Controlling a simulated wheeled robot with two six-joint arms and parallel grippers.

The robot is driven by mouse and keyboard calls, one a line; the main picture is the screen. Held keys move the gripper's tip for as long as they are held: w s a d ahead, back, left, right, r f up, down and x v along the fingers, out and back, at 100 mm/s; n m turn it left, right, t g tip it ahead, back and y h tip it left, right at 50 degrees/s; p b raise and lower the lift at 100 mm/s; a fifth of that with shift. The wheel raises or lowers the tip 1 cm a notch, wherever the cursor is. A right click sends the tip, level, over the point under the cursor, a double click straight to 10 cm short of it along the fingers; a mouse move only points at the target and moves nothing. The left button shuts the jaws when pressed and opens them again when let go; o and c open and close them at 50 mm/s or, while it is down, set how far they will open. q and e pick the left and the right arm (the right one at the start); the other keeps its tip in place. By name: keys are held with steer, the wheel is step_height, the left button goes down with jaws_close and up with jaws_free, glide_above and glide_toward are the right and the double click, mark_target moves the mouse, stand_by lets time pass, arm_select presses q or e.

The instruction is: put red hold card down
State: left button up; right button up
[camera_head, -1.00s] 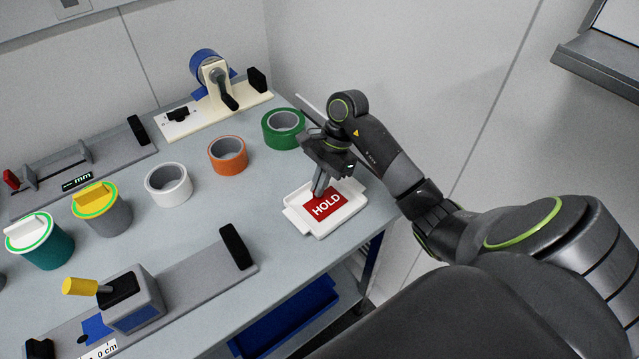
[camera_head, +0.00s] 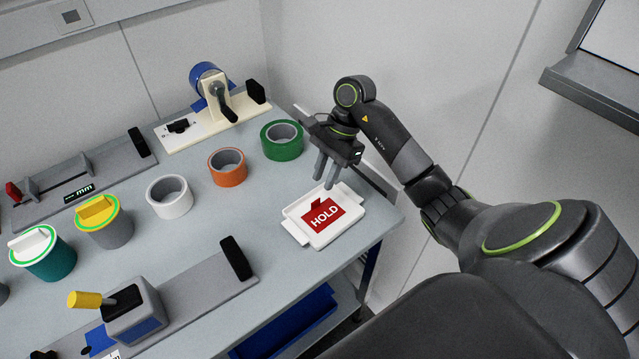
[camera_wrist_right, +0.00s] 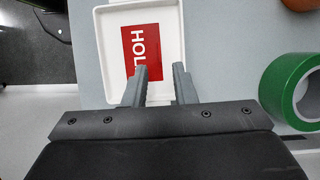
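The red hold card (camera_head: 322,215) with white HOLD lettering lies in a shallow white tray (camera_head: 292,222) near the right end of the table. It has a small raised red tab at its back edge. In the right wrist view the card (camera_wrist_right: 140,50) lies inside the tray (camera_wrist_right: 107,45). My right gripper (camera_head: 325,182) is open and empty, just above and behind the card. Its two fingers (camera_wrist_right: 158,75) are apart in the right wrist view, with nothing between them. My left gripper is not in view.
Green (camera_head: 282,141), orange (camera_head: 228,167) and white (camera_head: 169,197) tape rolls stand left of the tray. A grey fixture with a yellow-handled lever (camera_head: 134,308) is at the front left. Yellow-lidded (camera_head: 105,222) and white-lidded (camera_head: 44,252) pots stand further left.

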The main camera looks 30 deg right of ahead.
steer(key=p+v, duration=0.3)
steer(key=v, duration=0.3)
steer(key=shift+f, duration=0.1)
stand_by(0.4)
